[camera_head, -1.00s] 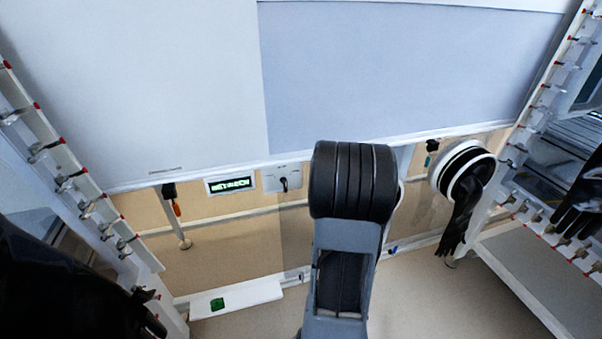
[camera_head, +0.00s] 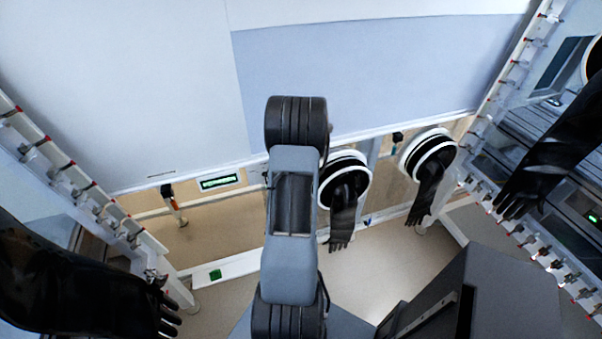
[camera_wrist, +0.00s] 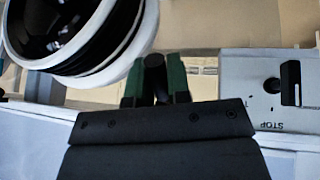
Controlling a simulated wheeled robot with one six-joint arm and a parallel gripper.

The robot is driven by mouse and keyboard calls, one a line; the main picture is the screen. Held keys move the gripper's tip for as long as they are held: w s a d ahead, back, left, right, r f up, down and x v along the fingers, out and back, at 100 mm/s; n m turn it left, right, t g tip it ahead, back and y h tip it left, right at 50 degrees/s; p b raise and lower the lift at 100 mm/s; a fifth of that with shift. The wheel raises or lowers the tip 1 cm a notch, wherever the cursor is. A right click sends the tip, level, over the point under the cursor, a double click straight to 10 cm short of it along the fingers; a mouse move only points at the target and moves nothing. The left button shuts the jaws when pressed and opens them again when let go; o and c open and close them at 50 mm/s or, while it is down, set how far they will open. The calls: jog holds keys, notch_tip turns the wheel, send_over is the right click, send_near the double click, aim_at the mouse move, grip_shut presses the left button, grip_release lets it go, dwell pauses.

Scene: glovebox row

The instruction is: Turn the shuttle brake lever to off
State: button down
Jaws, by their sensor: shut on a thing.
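In the wrist view, the green fingers of my gripper (camera_wrist: 155,92) are shut on a dark, round-ended piece (camera_wrist: 154,62). I cannot tell for sure whether this is the shuttle brake lever; no label for it shows. A white panel (camera_wrist: 240,68) lies to the right of my gripper, with a black knob (camera_wrist: 272,86), a dark slot and the word STOP. A white-rimmed glove port (camera_wrist: 138,38) is close on the upper left. In the head view my own arm hides my gripper and what it holds.
Black gloves hang from a middle port (camera_head: 343,200) and a right port (camera_head: 428,185). Another glove (camera_head: 80,280) reaches in at lower left. A small green display (camera_head: 221,182) and an orange-handled part (camera_head: 174,207) are on the left. A dark grey box (camera_head: 490,300) stands at lower right.

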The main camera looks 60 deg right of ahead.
dwell(0.4)
jog(key=c, duration=1.1)
grip_release()
jog(key=p+v, duration=0.7)
jog(key=v, duration=0.7)
jog(key=shift+f, duration=0.1)
jog(key=w+a+r+n+y, duration=0.1)
jog(key=a+r, duration=0.5)
jog(key=a, duration=0.6)
jog(key=w+a+r+n+t+y, duration=0.1)
jog(key=a+r+n, duration=0.4)
jog(key=a, duration=0.8)
jog(key=w+a+r+n+y, duration=0.2)
jog(key=a+r, duration=0.6)
jog(key=a, duration=0.5)
jog(key=shift+w+a+r+n+t+y, duration=0.1)
jog(key=shift+w+r+n+t+y, duration=0.1)
jog(key=shift+w+y, duration=0.2)
jog(key=shift+w+a+r+n+t+y, duration=0.1)
jog(key=shift+w+n+t+y, duration=0.1)
jog(key=shift+w+y, duration=0.2)
